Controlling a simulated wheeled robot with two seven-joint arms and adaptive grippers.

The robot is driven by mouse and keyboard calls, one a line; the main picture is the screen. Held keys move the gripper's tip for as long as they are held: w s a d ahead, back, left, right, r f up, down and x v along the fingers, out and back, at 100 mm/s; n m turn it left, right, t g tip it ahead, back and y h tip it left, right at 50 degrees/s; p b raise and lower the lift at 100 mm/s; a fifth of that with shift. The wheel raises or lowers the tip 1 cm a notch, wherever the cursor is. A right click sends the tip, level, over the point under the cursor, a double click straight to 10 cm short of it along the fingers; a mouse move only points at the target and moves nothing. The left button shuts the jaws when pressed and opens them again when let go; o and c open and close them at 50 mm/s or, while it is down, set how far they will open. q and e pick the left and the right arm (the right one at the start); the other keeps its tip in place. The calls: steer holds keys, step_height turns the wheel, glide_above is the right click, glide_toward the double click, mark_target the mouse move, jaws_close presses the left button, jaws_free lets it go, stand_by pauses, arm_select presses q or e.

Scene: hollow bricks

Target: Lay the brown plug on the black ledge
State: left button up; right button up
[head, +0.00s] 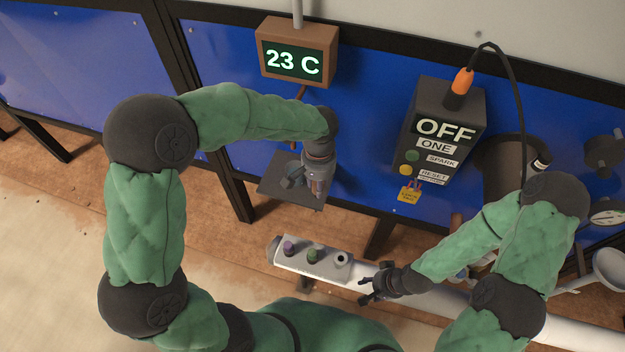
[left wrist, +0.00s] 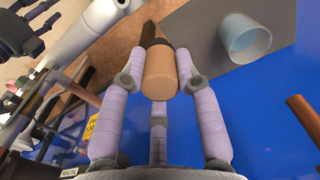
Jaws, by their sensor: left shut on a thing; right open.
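The brown plug (left wrist: 161,72) is held between the fingers of my left gripper (left wrist: 163,85), which is shut on it. The plug has a tan end and a darker part beyond it. In the head view my left gripper (head: 318,190) is over the right part of the black ledge (head: 272,192), and the plug is mostly hidden by the fingers. The ledge also shows in the left wrist view (left wrist: 205,25), beside the plug. I cannot tell whether the plug touches it. My right gripper (head: 369,288) is open and empty, beside the white pipe.
A translucent bluish cup (left wrist: 245,38) stands on the ledge close to the plug. A black control box (head: 440,130) hangs at right.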

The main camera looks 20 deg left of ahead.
arm_select(q)
steer(key=shift+w+a+f+b, duration=0.25)
steer(key=shift+w+a+f, duration=0.25)
steer(key=shift+w+f, duration=0.9)
steer(key=shift+w+a+f+b, duration=0.25)
steer(key=shift+w+a+f, duration=0.45)
steer(key=shift+f, duration=1.25)
steer(key=shift+w+a+f+b, duration=0.3)
steer(key=shift+w+f, duration=0.95)
steer(key=shift+f, duration=0.4)
steer(key=shift+f, duration=0.1)
steer(key=o, duration=1.1)
steer(key=shift+r, duration=0.25)
step_height(320, 180, up, 12)
steer(key=shift+f+p, duration=0.1)
steer(key=shift+p, duration=0.9)
